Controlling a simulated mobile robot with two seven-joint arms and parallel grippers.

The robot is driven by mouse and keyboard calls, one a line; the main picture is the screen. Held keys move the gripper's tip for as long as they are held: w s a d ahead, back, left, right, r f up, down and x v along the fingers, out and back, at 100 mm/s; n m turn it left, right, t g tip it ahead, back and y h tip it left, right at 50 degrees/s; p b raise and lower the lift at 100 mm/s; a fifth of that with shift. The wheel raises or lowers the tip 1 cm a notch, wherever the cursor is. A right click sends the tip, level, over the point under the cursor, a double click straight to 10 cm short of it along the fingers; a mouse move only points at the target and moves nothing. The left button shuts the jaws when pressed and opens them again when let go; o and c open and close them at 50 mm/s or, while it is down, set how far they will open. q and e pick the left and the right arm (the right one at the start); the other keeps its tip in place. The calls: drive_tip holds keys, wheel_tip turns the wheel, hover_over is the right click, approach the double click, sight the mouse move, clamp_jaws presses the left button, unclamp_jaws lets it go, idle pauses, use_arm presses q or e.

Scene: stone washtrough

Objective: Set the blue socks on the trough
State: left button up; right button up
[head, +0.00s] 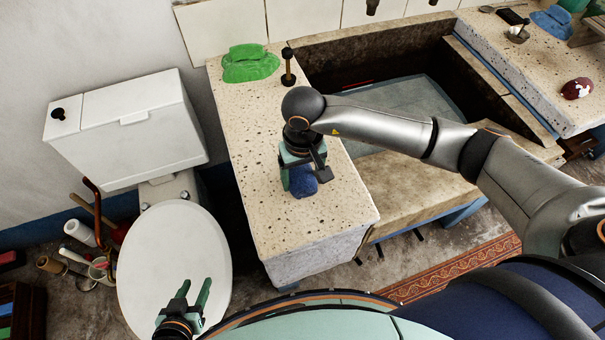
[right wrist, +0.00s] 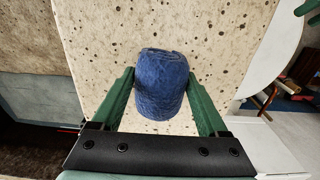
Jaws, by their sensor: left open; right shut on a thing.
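The blue socks (head: 303,184) are a rolled bundle between the fingers of my right gripper (head: 302,168), over the left speckled stone ledge of the trough (head: 265,135). In the right wrist view the bundle (right wrist: 161,82) sits between the two green fingers of the gripper (right wrist: 164,100), with the speckled stone (right wrist: 225,40) behind it. I cannot tell whether the bundle touches the stone. My left gripper (head: 190,292) is open and empty, low in the head view in front of the toilet lid.
A green cloth (head: 250,65) and a dark post-like fitting (head: 288,68) are at the ledge's back. The sunken basin (head: 410,98) lies to the right. The right ledge holds a dark red patterned object (head: 576,88) and a blue cloth (head: 553,22). A white toilet (head: 172,260) stands left.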

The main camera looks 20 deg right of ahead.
sight(303, 175)
drive_tip(key=shift+f, duration=0.15)
drive_tip(key=o, duration=1.4)
drive_tip(key=shift+o, duration=0.2)
drive_tip(key=shift+r, duration=0.3)
wheel_tip(303, 175, up, 12)
drive_tip(key=b, duration=0.1)
drive_tip(key=shift+s+f, duration=0.1)
drive_tip(key=shift+s, duration=0.05)
